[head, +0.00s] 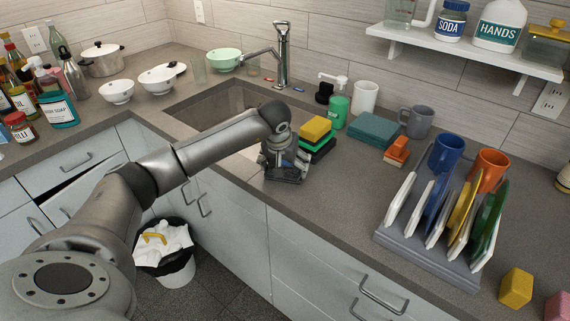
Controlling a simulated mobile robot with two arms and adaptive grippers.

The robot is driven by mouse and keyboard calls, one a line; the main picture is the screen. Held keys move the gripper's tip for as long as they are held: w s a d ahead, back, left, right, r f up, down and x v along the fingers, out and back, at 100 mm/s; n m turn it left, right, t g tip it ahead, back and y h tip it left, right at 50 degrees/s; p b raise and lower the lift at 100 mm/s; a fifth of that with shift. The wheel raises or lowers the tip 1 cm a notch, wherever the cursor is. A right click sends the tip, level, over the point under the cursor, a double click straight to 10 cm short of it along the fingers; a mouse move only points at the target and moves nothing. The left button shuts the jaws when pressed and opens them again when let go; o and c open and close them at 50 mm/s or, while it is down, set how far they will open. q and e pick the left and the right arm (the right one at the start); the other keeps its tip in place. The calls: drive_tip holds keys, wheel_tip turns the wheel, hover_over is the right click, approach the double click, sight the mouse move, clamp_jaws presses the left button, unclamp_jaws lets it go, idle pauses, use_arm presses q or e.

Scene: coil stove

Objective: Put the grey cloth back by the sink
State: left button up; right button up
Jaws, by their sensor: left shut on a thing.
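My left gripper (284,172) points down at the counter just right of the sink (212,105). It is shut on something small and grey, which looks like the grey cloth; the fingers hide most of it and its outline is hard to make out. It is low, at or close to the counter top. No other grey cloth shows. My right gripper is not in view.
A yellow sponge (315,128) on a green and black stack stands just right of my gripper. Behind are a green cup (338,112), a teal folded cloth (372,130) and mugs. A dish rack (430,250) stands right. The front counter between is clear.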

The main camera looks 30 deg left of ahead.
use_arm(q)
drive_tip(key=shift+f, duration=0.2)
drive_tip(key=o, duration=0.6)
drive_tip(key=shift+o, duration=0.8)
drive_tip(key=shift+r, duration=0.1)
drive_tip(key=shift+r, duration=0.25)
drive_tip(key=b+v, duration=0.1)
drive_tip(key=v, duration=1)
drive_tip(key=shift+r+b, duration=0.3)
drive_tip(key=shift+r, duration=0.1)
drive_tip(key=shift+s, duration=0.15)
